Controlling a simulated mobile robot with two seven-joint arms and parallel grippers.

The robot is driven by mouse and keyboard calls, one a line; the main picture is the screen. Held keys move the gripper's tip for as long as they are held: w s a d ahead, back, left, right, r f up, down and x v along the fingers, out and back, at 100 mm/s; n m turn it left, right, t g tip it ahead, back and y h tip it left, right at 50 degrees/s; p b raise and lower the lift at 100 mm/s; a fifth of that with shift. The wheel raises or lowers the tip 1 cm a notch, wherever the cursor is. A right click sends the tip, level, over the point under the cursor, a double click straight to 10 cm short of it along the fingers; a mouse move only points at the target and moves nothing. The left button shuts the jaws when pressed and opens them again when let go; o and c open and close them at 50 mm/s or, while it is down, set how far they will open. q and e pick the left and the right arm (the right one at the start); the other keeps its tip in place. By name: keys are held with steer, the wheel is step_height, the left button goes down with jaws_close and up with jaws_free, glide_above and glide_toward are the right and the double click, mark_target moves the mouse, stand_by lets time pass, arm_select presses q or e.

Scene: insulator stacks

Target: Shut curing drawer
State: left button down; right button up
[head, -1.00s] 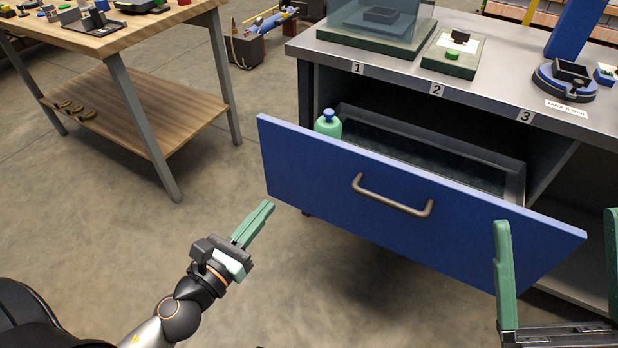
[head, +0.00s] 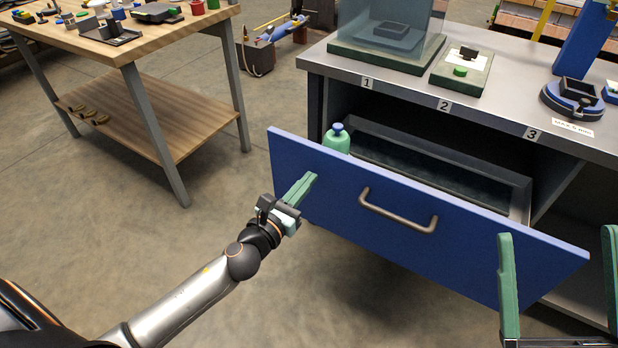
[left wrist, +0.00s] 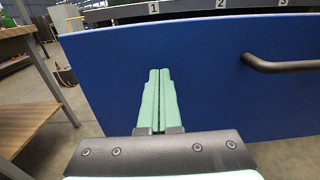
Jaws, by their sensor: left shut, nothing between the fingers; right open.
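The curing drawer (head: 450,242) has a blue front with a grey bar handle (head: 398,211). It stands pulled out from the grey-topped bench, with its inside showing behind the front. A green bottle with a blue cap (head: 336,140) stands inside at the drawer's left end. My left gripper (head: 312,178) is shut and empty, with its fingertips at the left part of the drawer front; I cannot tell if they touch. In the left wrist view, the blue front (left wrist: 215,95) fills the space beyond the shut fingers, with the handle to the right. My right gripper (head: 558,240) is open and empty before the drawer's right end.
The bench top (head: 400,83) carries a clear-walled case, a small green-buttoned board (head: 462,72) and a blue stand (head: 572,97) at spots marked 1, 2 and 3. A wooden table (head: 150,45) with parts stands at left. The floor between is clear.

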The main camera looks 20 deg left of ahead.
arm_select(q)
steer(key=shift+w, duration=0.55)
steer(key=shift+d, duration=0.1)
arm_select(e)
steer(key=shift+s+r+y, duration=0.3)
steer(key=shift+s+r, duration=0.05)
steer(key=shift+r, duration=0.15)
steer(key=shift+n, duration=0.3)
arm_select(q)
steer(key=shift+w, duration=0.15)
